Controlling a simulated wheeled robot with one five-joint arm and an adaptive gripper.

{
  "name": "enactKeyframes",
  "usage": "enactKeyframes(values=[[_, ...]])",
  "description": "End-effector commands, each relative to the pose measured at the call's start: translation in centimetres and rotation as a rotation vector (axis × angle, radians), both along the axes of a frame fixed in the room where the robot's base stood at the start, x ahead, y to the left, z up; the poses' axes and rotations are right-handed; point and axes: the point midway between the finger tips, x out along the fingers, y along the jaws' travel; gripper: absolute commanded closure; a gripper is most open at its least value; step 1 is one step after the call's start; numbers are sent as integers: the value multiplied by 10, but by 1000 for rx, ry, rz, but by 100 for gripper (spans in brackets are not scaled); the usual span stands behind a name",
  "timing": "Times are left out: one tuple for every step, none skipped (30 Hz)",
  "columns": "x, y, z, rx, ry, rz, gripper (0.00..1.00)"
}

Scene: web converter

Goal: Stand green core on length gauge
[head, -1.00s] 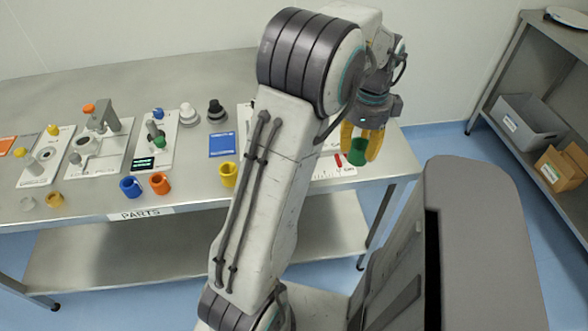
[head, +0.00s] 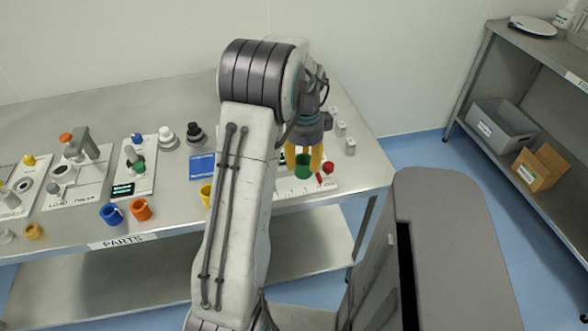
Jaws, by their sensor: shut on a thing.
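The green core (head: 303,171) is a short hollow ring, roughly upright, between the yellow fingers of my gripper (head: 303,160). My gripper points down and is shut on it. The core is over the white length gauge (head: 312,189), which has scale marks on its front edge and lies near the table's right end. I cannot tell whether the core touches the gauge or hangs just above it. A red part (head: 326,172) of the gauge is just right of the core. My arm hides the gauge's left side.
Blue (head: 111,215), orange (head: 141,210) and yellow (head: 206,196) cores stand along the front of the steel table. White test stations and a blue pad (head: 202,167) lie behind them. Small metal blocks (head: 350,146) stand behind right of the gauge. A shelf with bins is at right.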

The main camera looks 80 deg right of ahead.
Motion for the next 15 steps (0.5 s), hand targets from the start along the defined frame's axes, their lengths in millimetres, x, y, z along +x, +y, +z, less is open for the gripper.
enactKeyframes(values=[[7,-4,-4,2,0,4,86],[11,-6,-6,2,0,3,86],[14,-8,-9,1,0,2,86],[17,-10,-11,1,0,1,86],[20,-12,-13,0,0,2,86],[22,-13,-15,0,0,2,86],[23,-14,-16,0,0,1,86],[25,-15,-17,0,0,0,86],[26,-16,-18,0,0,-1,86],[27,-16,-18,0,0,-1,86],[27,-16,-19,0,0,-1,86],[28,-17,-20,0,0,-1,86],[28,-16,-21,1,0,-1,86],[28,-16,-23,2,0,-1,86],[28,-16,-27,2,0,-1,86]])
